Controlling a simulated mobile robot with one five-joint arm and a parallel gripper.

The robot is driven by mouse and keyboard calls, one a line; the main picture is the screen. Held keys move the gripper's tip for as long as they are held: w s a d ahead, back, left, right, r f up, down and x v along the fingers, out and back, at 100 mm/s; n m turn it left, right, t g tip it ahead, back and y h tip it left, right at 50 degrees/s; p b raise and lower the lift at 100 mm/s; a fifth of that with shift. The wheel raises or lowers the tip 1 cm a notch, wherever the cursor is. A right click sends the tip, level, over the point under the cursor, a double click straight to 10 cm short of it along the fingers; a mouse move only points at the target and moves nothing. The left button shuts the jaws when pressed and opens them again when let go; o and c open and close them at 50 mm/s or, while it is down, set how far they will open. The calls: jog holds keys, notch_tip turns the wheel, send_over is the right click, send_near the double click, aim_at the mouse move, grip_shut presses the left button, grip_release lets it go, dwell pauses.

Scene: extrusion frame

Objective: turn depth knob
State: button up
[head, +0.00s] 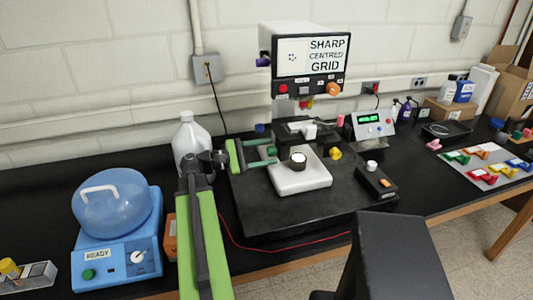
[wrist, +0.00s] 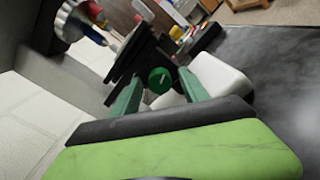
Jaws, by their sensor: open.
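The machine (head: 312,85) has a screen reading "SHARP CENTRED GRID" and stands on a black base. My gripper (head: 268,153) reaches in from the left beside its stage, with green fingers pointing right. In the wrist view my gripper (wrist: 159,75) is open. A round green knob (wrist: 160,81) with a pale mark lies between the fingers, with gaps at its sides; I cannot tell whether either finger touches it. In the head view this knob is hard to separate from the fingers. No label marks it as the depth knob. A yellow knob (head: 335,153) sits right of the stage.
A white block (head: 302,180) with a round dark-rimmed part stands just in front of the stage. An orange knob (head: 333,89) and a red button (head: 283,88) are on the machine's front. A blue device (head: 117,240) and a white bottle (head: 190,138) stand left.

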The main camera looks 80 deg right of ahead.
jog(key=shift+c, duration=0.4)
grip_shut()
jog(key=shift+m, duration=0.3)
jog(key=shift+o, duration=0.4)
grip_release()
jog(key=v, duration=0.7)
jog(key=shift+w, duration=0.25)
jog(key=shift+a, duration=0.15)
dwell(0.3)
